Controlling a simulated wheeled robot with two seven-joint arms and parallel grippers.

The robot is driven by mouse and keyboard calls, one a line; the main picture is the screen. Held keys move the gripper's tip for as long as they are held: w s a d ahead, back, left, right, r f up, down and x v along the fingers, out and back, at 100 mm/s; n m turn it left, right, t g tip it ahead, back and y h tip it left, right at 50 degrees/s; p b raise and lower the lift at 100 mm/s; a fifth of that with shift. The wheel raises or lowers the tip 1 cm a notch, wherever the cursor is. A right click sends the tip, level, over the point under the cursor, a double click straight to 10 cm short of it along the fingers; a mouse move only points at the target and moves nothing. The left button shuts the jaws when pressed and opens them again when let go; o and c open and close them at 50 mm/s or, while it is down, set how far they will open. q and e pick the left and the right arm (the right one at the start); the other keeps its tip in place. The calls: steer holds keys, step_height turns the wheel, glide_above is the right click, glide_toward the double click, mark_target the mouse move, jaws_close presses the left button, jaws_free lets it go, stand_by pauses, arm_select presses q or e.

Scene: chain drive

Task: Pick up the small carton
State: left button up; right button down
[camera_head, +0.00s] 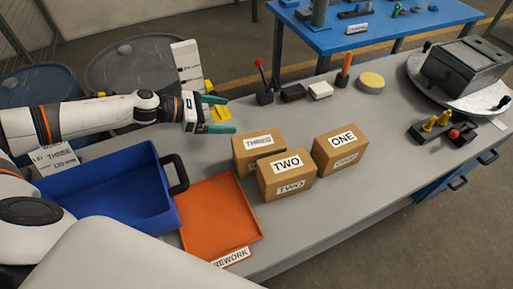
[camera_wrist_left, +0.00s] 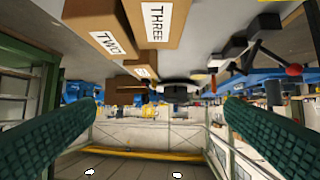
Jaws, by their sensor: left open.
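Three brown cardboard cartons stand close together on the grey workbench. The carton labelled THREE (camera_head: 248,156) is at the back left, TWO (camera_head: 300,186) is in front, and ONE (camera_head: 325,157) is on the right. They look close in size, so I cannot tell surely which is the small one. My left gripper (camera_head: 221,114) is open and empty, just behind and left of carton THREE, not touching it. In the left wrist view, THREE (camera_wrist_left: 178,35) and TWO (camera_wrist_left: 85,35) show at the top, beyond the spread green fingers (camera_wrist_left: 160,103). My right gripper is not in view.
A blue bin (camera_head: 105,195) with a black handle and an orange tray (camera_head: 215,215) marked REWORK lie left of the cartons. Behind them are a red-knobbed lever (camera_head: 264,90) and a yellow disc (camera_head: 371,81). A dark machine (camera_head: 465,68) sits at the right.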

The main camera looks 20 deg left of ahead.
arm_select(q)
step_height(320, 180, down, 2)
steer(key=b, duration=0.4)
glide_toward(248, 148)
step_height(248, 148, down, 3)
steer(key=w+d, duration=0.1)
steer(key=w, duration=0.2)
steer(key=shift+w+d+f, duration=0.1)
steer(key=shift+w+d, duration=0.2)
steer(key=shift+d, duration=0.2)
steer(key=p+x, duration=0.1)
steer(key=x, duration=0.4)
steer(key=shift+w+d+f+p, duration=0.15)
steer(key=shift+w+d+p, duration=0.15)
steer(key=shift+p, duration=0.1)
steer(key=shift+w+d+f, duration=0.15)
steer(key=shift+d+f, duration=0.05)
steer(key=shift+d, duration=0.05)
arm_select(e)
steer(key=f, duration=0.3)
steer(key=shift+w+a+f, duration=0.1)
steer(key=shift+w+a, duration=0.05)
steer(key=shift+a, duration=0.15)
arm_select(q)
steer(key=shift+c, duration=0.2)
